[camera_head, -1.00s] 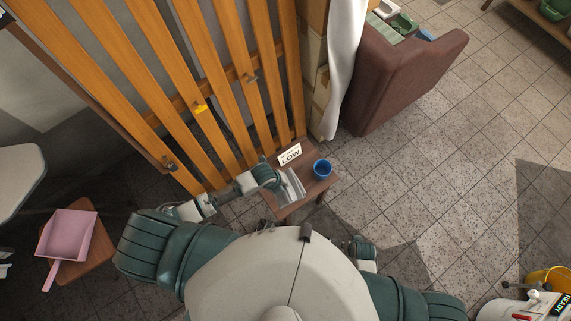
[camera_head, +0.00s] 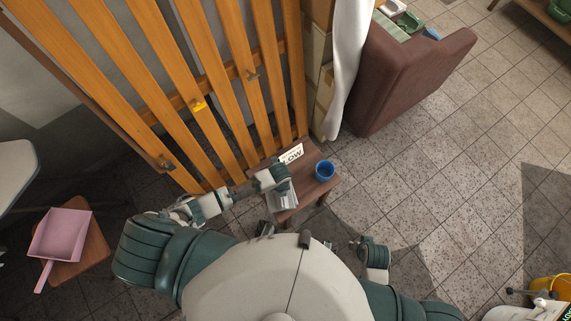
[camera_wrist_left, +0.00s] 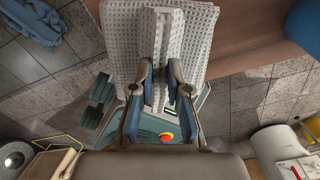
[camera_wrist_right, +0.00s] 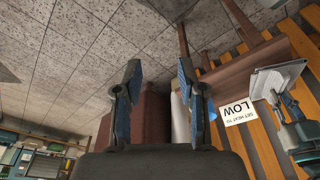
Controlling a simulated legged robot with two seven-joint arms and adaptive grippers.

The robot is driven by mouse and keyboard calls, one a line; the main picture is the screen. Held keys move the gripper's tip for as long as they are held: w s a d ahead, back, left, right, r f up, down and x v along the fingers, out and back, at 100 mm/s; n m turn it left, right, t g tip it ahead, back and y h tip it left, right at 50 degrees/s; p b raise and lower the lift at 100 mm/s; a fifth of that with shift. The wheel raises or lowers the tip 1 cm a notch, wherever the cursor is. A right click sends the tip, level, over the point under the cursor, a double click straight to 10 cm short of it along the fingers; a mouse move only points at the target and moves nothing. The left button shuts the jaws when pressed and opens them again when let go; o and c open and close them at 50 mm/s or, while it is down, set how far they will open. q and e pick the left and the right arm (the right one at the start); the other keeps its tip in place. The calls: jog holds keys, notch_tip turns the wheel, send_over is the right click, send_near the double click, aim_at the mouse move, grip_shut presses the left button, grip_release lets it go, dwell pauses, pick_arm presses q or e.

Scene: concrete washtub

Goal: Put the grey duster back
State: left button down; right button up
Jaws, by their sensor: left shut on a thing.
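The grey duster (camera_wrist_left: 160,25), a waffle-textured cloth, is pinched between the fingertips of my left gripper (camera_wrist_left: 160,80). In the head view the duster (camera_head: 283,197) shows over the left part of a small brown table (camera_head: 312,190); I cannot tell whether it touches the top. My left gripper (camera_head: 280,181) is just above it there. In the right wrist view the duster (camera_wrist_right: 277,80) spreads out from the left gripper. My right gripper (camera_wrist_right: 160,78) is open and empty.
A blue cup (camera_head: 325,170) stands on the table, right of the duster. A sign reading LOW (camera_head: 291,154) is at the table's back. A pink dustpan (camera_head: 61,235) rests on a stool at left. A brown armchair (camera_head: 400,80) stands behind right.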

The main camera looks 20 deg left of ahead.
pick_arm(q)
jog(key=shift+w+d+f, duration=0.15)
jog(key=shift+w+d, duration=0.2)
jog(key=shift+w, duration=0.25)
jog(key=f+b, duration=0.1)
jog(key=f, duration=0.2)
jog(key=shift+d+f+b, duration=0.1)
jog(key=shift+d+b, duration=0.2)
jog(key=shift+b, duration=0.1)
jog(key=shift+w+f, duration=0.1)
jog(key=shift+f, duration=0.05)
jog(key=shift+d, duration=0.1)
jog(key=c, duration=1.1)
grip_release()
jog(key=shift+c, duration=0.2)
pick_arm(e)
jog(key=shift+t, duration=0.3)
jog(key=v, duration=0.3)
jog(key=w+v, duration=0.1)
jog(key=v, duration=0.1)
jog(key=shift+a+r, duration=0.15)
jog(key=shift+s, duration=0.1)
